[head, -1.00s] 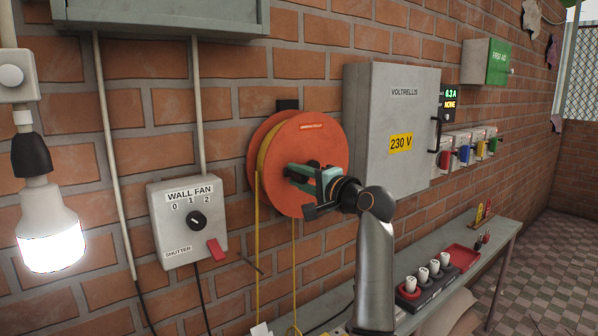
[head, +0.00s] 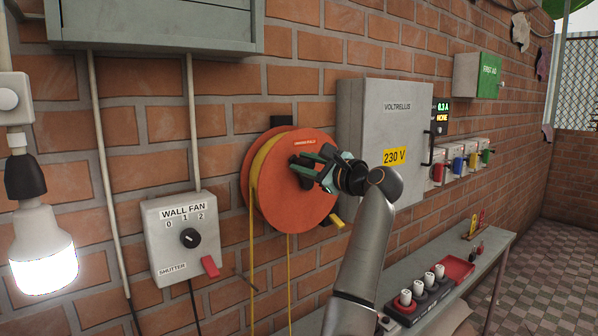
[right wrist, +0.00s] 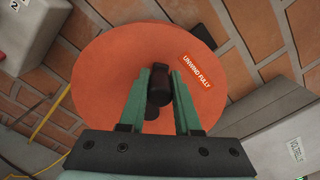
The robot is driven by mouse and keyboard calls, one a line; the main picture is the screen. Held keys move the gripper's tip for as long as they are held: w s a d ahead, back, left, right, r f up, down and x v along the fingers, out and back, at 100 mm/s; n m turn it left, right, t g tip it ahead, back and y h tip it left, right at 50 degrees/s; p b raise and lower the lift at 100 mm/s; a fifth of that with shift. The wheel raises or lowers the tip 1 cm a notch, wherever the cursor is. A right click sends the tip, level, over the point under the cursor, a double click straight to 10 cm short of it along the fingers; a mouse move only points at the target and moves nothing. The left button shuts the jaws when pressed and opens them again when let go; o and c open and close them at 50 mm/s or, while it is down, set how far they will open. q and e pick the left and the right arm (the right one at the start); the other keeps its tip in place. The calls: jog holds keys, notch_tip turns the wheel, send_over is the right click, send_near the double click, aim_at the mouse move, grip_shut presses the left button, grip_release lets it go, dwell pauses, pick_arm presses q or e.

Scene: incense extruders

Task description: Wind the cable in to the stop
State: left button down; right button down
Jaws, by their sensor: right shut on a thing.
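The orange cable reel (head: 270,205) hangs on the brick wall, with yellow cable (head: 252,240) around it. Two yellow strands hang down from it, one at its left and one under its middle; their lower ends are out of view. My right gripper (head: 303,171) is at the reel's front face. The right wrist view shows its two green fingers (right wrist: 160,80) closed on the dark crank knob (right wrist: 159,74). An "UNWIND FULLY" label (right wrist: 197,72) is on the reel face (right wrist: 105,70). My left gripper is not in view.
A small yellow piece (head: 337,221) shows at the reel's lower right. A grey 230 V cabinet (head: 385,125) stands close to its right, and a wall fan switch box (head: 165,245) to its left. Below right is a bench (head: 455,258) with a black socket strip (head: 425,298).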

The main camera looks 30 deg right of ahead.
jog(key=shift+w+d+r+m, duration=0.1)
jog(key=shift+d+r+m, duration=0.1)
jog(key=shift+d+m, duration=0.75)
jog(key=shift+d+r+m, duration=0.2)
jog(key=shift+d+m, duration=0.3)
jog(key=shift+m, duration=0.8)
jog(key=shift+w+d+r+m, duration=0.1)
jog(key=shift+d+r+m, duration=0.1)
jog(key=shift+d+m, duration=0.75)
jog(key=shift+a+m, duration=0.15)
jog(key=shift+m, duration=0.15)
jog(key=c, duration=0.6)
grip_release()
